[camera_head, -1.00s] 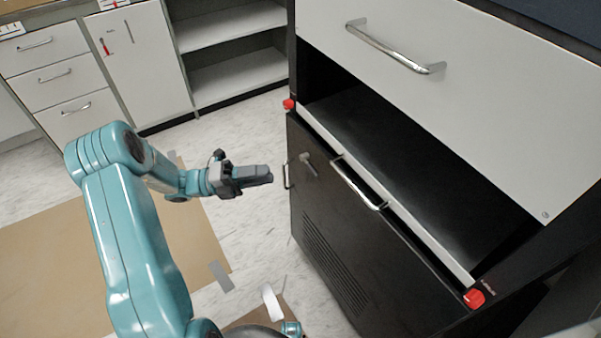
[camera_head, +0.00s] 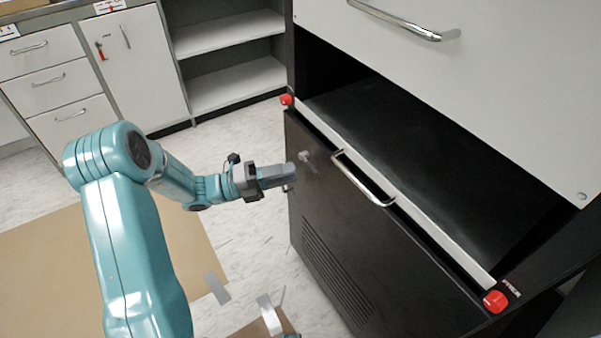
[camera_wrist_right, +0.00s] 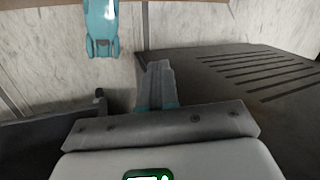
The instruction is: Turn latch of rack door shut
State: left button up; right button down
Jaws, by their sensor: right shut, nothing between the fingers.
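The rack door (camera_head: 345,235) is a black panel on the front of the black rack, with a vent grille low down. Its latch (camera_head: 307,160) is a small grey turn handle near the door's upper left corner, pointing down to the right. My left gripper (camera_head: 287,174) is just left of the latch at the door's left edge. Its fingers are seen from the side and look like one block, so its opening cannot be told. Contact with the latch cannot be told. My right gripper (camera_wrist_right: 158,78) is shut and empty, near the vented black panel (camera_wrist_right: 255,80) in the right wrist view.
A chrome handle (camera_head: 362,182) sits right of the latch on the door's top edge. Red knobs (camera_head: 286,99) (camera_head: 496,301) flank the open slot above. A white drawer (camera_head: 480,80) is higher up. Open floor (camera_head: 245,245) lies left of the rack.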

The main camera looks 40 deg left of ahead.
aim_at(310, 164)
pick_arm(q)
jog(key=shift+x, duration=2.05)
grip_shut()
jog(key=shift+r, duration=0.1)
